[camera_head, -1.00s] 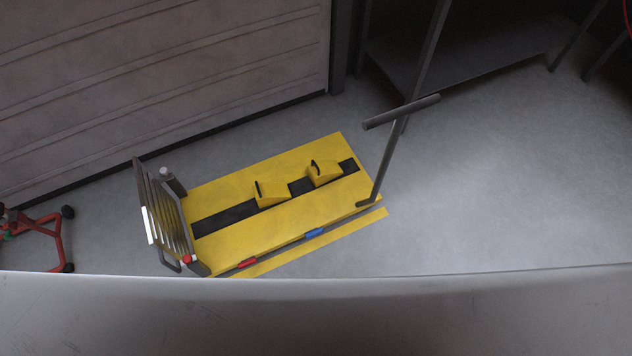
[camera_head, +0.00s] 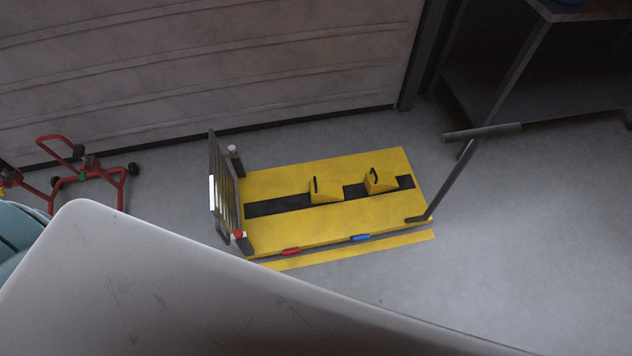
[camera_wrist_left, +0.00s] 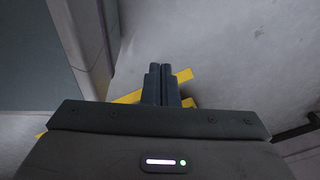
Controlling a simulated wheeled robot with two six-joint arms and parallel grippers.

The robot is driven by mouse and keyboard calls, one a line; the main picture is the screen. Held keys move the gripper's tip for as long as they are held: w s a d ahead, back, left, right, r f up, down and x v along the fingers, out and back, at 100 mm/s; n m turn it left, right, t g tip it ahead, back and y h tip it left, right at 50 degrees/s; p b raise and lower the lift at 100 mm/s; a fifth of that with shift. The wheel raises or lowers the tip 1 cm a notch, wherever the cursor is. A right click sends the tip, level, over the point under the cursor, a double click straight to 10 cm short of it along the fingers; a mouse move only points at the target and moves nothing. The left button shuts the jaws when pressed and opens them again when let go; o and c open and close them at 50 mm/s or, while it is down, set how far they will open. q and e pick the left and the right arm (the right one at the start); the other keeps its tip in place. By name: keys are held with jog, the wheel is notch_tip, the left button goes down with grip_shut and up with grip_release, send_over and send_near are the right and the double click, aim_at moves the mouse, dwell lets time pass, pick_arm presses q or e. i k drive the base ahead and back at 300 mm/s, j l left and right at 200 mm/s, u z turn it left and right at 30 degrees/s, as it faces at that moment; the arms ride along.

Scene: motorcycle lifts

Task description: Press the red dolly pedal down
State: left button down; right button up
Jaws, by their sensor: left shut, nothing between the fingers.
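A yellow dolly platform (camera_head: 280,226) lies on the floor in the middle of the head view, with a dark strip along its top. The red pedal (camera_head: 291,251) sits on its near side, left of a blue pedal (camera_head: 361,238). My left gripper (camera_wrist_left: 161,70) shows in the left wrist view with its fingers together and empty. Yellow parts show behind the fingers there, apart from them as far as I can tell. The red pedal does not show in that view. Neither gripper shows in the head view.
A grey T-handle (camera_head: 482,132) rises at the dolly's right end, and a dark grille (camera_head: 224,190) stands at its left end. A red wheeled stand (camera_head: 118,180) is at the left. A large pale surface (camera_head: 200,290) fills the foreground. Floor right of the dolly is clear.

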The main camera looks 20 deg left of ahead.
aim_at(286, 251)
jog(key=k+j+z, duration=0.1)
jog(key=j, duration=0.3)
jog(key=k+j+z, duration=0.1)
jog(key=j, duration=0.3)
jog(key=k+j+z, duration=0.1)
jog(key=j, duration=0.25)
jog(key=k+j+z, duration=0.1)
jog(key=j, duration=0.3)
jog(key=k+j+z, duration=0.1)
jog(key=k+j, duration=0.15)
jog(key=j, duration=0.1)
